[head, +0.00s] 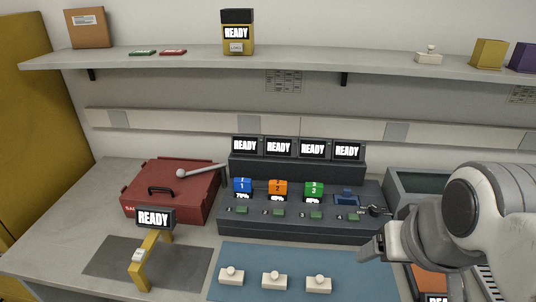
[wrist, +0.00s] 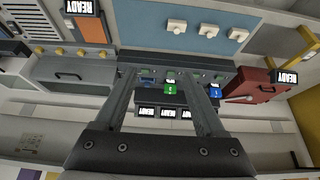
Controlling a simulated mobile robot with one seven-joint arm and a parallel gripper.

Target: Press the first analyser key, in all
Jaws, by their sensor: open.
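The dark analyser console (head: 300,234) stands on the bench with a row of small green keys along its front. The leftmost green key (head: 241,210) sits in front of the blue module marked 1 (head: 242,186). An orange module (head: 278,188) and a green module (head: 314,190) sit in the slots beside it; the fourth slot (head: 347,197) holds no such module. Several screens (head: 279,147) above read READY. My gripper (head: 372,249) is open and empty, right of the keys and apart from them. In the wrist view, which is upside down, its fingers (wrist: 160,72) spread before the console.
A red case (head: 170,205) stands left of the console, with a grey rod reaching past it. A yellow stand with a READY screen (head: 155,217) is at front left. A blue mat (head: 245,258) with 3 white knobbed blocks lies in front. A grey bin (head: 410,184) is at right.

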